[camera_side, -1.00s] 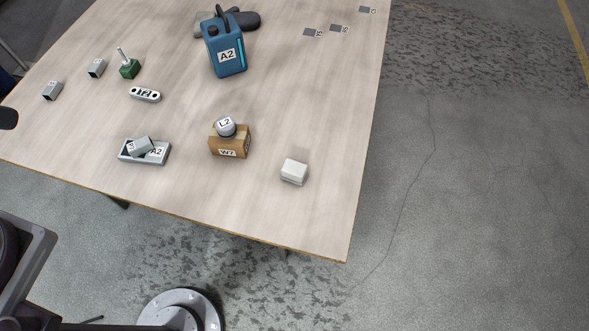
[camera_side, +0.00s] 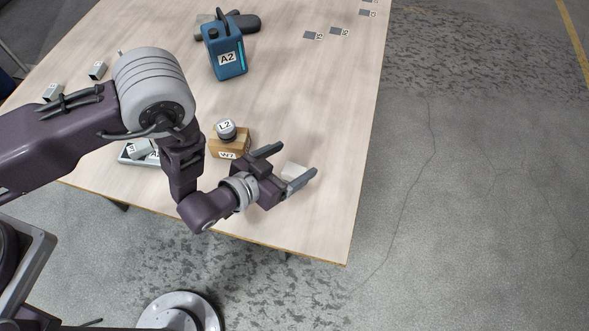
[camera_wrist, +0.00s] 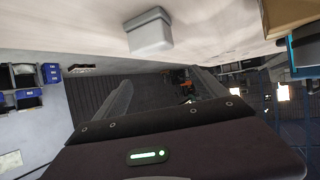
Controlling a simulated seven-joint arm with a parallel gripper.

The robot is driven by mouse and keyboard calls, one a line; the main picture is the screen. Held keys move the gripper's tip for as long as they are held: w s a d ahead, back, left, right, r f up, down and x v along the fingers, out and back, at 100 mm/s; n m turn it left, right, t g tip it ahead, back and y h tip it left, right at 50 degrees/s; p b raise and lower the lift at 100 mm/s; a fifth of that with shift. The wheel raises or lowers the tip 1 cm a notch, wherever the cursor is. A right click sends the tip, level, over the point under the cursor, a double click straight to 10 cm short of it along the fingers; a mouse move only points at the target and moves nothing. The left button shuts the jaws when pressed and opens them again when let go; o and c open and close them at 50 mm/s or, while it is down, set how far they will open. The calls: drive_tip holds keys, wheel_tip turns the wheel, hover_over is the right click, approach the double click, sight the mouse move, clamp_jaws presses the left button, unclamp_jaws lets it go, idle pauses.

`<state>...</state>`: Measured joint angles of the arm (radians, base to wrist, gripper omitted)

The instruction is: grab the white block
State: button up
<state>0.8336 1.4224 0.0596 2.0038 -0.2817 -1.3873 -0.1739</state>
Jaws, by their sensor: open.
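The white block (camera_side: 292,171) sits on the table near its front right corner, partly hidden behind a finger of my gripper in the side view. It also shows in the wrist view as a pale block (camera_wrist: 149,32) at the top, beyond the fingers and apart from them. My gripper (camera_side: 291,161) is open and empty, its two fingers pointing right and spread wide. In the side picture one finger lies to the upper left of the block and the other overlaps its lower right; I cannot tell the exact height. The wrist view shows both fingers (camera_wrist: 167,88) apart with nothing between them.
A cardboard box (camera_side: 228,145) marked W7 stands close left of my gripper, with a round grey L2 item (camera_side: 225,129) on top. A grey tray (camera_side: 128,155) is partly behind my arm. A blue A2 jug (camera_side: 227,59) stands farther back.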

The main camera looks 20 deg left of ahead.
sight(301, 167)
drive_tip(key=s+f, duration=0.2)
drive_tip(key=f, duration=0.1)
drive_tip(key=shift+s+m, duration=0.15)
drive_tip(key=shift+m, duration=0.15)
drive_tip(key=shift+h, duration=0.3)
drive_tip(key=x, duration=0.4)
drive_tip(key=a+x, duration=0.1)
drive_tip(key=x, duration=0.1)
drive_tip(key=shift+w+d+f, duration=0.25)
drive_tip(key=shift+w+f, duration=0.2)
drive_tip(key=shift+f, duration=0.05)
drive_tip(key=c, duration=1.4)
